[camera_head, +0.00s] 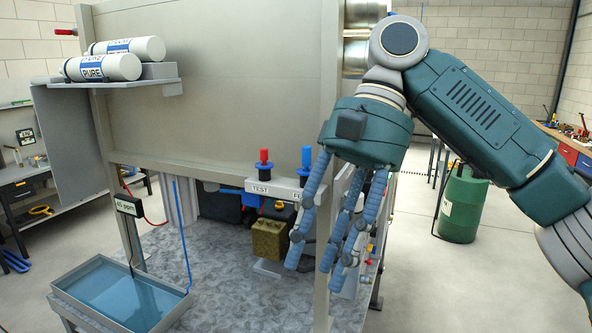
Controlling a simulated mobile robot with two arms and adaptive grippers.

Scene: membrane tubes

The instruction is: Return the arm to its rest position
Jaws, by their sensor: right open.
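My right arm (470,120) comes in from the right and bends down at its wrist. My right gripper (335,225) hangs with its blue-grey fingers pointing down, spread open and empty. It is in front of the right post of the grey frame. Its fingers hide part of the labelled shelf and what lies behind it. Two white membrane tubes (102,67) marked PURE lie on a bracket shelf (125,84) at the upper left, well apart from the gripper. My left gripper is not in view.
A water tray (62,294) stands at the lower left, beside a small ppm display (129,205). Red and blue valves (264,160) sit on the TEST shelf. A green drum (462,205) stands on the floor at right. Open floor lies at the lower right.

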